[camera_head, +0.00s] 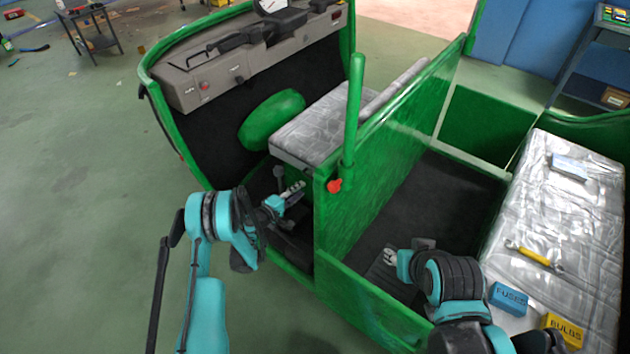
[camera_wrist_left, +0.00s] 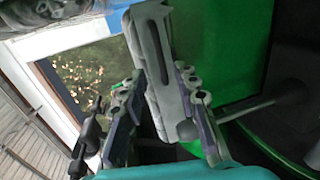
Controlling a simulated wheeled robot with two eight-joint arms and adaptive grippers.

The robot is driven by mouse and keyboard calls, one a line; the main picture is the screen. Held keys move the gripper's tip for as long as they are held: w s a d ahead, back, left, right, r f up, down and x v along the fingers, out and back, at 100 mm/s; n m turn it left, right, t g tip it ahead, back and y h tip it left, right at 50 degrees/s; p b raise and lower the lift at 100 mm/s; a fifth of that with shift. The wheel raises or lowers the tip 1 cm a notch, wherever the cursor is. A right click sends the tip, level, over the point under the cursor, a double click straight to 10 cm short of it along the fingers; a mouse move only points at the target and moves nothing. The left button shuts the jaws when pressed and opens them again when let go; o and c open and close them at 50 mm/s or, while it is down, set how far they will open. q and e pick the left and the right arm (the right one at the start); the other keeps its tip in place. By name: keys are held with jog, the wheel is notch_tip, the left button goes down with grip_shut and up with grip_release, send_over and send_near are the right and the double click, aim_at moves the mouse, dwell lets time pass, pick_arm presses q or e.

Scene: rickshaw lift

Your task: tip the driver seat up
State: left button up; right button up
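The driver seat (camera_head: 318,122) is a grey, wrinkled cushion in the front cabin, lying about level behind the green steering hub. A silvery cushion edge (camera_wrist_left: 45,16) shows at the top left of the left wrist view. My left gripper (camera_head: 292,193) is just below and in front of the seat, beside the green side panel, and looks apart from the cushion. In the wrist view its fingers (camera_wrist_left: 158,85) flank a grey slotted piece; I cannot tell whether they grip it. My right gripper (camera_head: 389,257) is low over the dark rear floor; its fingers are too small to read.
A green partition (camera_head: 400,130) and upright post (camera_head: 354,110) stand right of the seat. A grey dashboard (camera_head: 240,60) is ahead. The rear bench (camera_head: 550,220) carries a wrench and boxes.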

pick_arm(q)
jog(key=b+x, duration=0.1)
jog(key=x, duration=0.6)
jog(key=shift+w+d, duration=0.2)
jog(key=shift+w, duration=0.05)
grip_shut()
